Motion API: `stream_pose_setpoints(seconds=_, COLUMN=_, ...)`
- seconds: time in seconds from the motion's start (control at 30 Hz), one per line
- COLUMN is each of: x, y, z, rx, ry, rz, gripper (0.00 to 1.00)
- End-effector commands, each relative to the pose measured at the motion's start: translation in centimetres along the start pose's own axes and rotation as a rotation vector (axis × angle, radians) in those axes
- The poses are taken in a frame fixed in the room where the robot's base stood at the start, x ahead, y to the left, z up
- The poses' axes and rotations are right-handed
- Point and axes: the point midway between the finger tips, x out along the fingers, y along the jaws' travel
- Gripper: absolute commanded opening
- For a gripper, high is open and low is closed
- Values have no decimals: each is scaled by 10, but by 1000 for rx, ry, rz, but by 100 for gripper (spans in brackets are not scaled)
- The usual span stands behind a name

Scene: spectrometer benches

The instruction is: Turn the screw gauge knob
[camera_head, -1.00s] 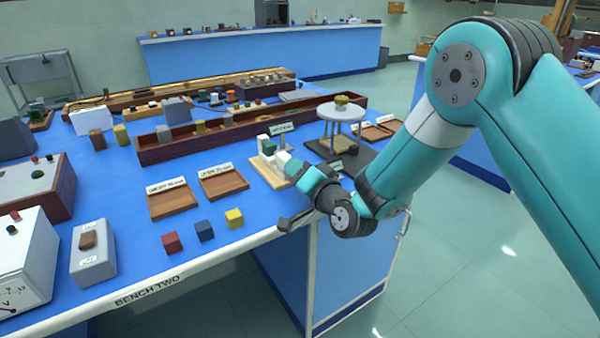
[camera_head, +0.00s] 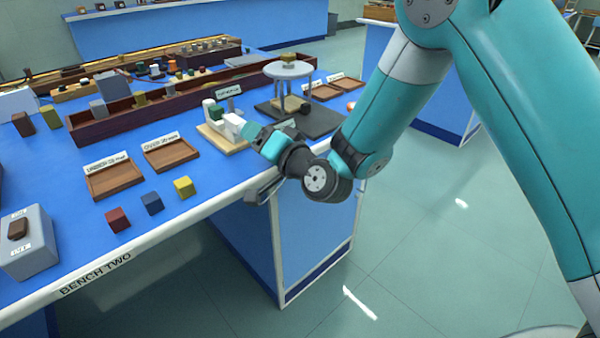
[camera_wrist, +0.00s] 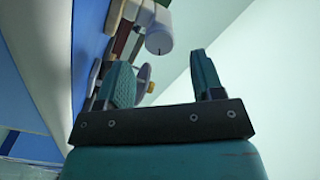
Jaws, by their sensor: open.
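The screw gauge (camera_head: 232,119) is a white frame holding a green block, on a pale wooden base (camera_head: 212,140) near the bench's front edge. In the wrist view a white cylinder (camera_wrist: 160,36) with a dark line on it, apparently the gauge's knob, is just beyond the fingertips and roughly between them. My gripper (camera_head: 252,133) is at the right end of the gauge in the head view, with its fingers partly hidden. In the wrist view my gripper (camera_wrist: 158,62) has its two teal fingers spread with nothing held between them. I cannot tell whether a finger touches the knob.
A round white-topped stand (camera_head: 287,69) on a dark base is behind my gripper. Two labelled wooden trays (camera_head: 115,178) and red (camera_head: 117,219), blue (camera_head: 151,203) and yellow (camera_head: 183,187) cubes lie to the left. A long wooden box (camera_head: 100,127) runs behind. The floor beside the bench is clear.

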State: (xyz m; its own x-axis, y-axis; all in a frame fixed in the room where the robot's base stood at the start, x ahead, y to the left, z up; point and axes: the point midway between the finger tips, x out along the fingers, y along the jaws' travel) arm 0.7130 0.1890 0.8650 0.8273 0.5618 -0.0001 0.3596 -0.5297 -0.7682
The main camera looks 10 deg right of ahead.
Motion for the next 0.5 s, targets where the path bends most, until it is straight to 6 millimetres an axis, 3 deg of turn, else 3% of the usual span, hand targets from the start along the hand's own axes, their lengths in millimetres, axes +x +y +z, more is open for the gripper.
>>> stream_pose_setpoints(seconds=0.03, x=-10, y=8, z=5, rx=1, ry=3, rz=1, gripper=61)
stream_pose_setpoints(seconds=0.5, x=-100, y=8, z=4, rx=-1, ry=8, rz=0, gripper=61)
